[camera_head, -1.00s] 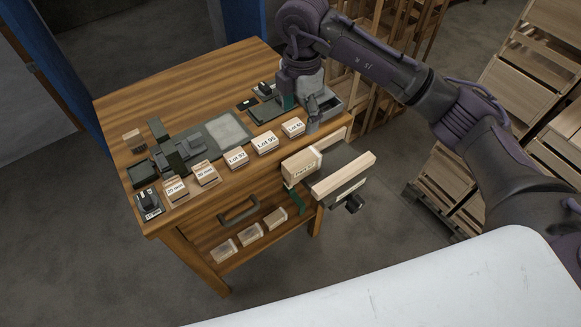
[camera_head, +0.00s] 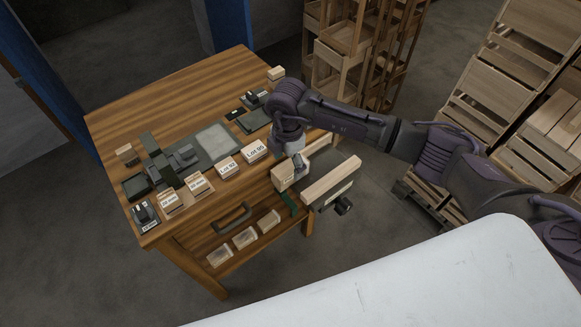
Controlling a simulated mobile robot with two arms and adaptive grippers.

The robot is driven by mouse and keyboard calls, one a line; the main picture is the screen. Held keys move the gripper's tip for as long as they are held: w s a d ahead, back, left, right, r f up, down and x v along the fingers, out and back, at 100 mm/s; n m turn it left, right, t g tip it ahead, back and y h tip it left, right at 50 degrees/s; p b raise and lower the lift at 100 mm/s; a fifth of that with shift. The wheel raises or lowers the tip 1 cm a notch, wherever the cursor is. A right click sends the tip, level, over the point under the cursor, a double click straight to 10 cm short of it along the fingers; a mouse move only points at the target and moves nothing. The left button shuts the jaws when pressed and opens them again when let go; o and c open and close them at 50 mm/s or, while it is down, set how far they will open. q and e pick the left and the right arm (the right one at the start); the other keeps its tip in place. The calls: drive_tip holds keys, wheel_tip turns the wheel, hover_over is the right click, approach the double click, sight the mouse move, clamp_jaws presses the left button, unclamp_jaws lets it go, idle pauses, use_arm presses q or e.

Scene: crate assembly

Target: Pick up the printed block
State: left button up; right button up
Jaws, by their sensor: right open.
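A pale wooden block with dark print on its face (camera_head: 284,178) sits at the vise on the right front side of the wooden table. The print is too small to read. My right gripper (camera_head: 299,164) points down just above and behind this block, close to its top right end. It is open, and its fingers partly overlap the block, so I cannot tell whether they touch it. The vise's outer wooden jaw (camera_head: 331,180) stands just right of the gripper. My left gripper is not in view.
Labelled blocks, including Lot 92 (camera_head: 228,169) and Lot 95 (camera_head: 254,151), line the front of the table (camera_head: 190,85). Small blocks lie on a lower shelf (camera_head: 245,238). Wooden crates (camera_head: 513,62) stand at right. A white surface (camera_head: 430,275) fills the bottom right.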

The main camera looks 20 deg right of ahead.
drive_tip(key=shift+f, duration=0.2)
drive_tip(key=shift+w, duration=0.1)
drive_tip(key=c, duration=1.3)
drive_tip(key=shift+r, duration=0.1)
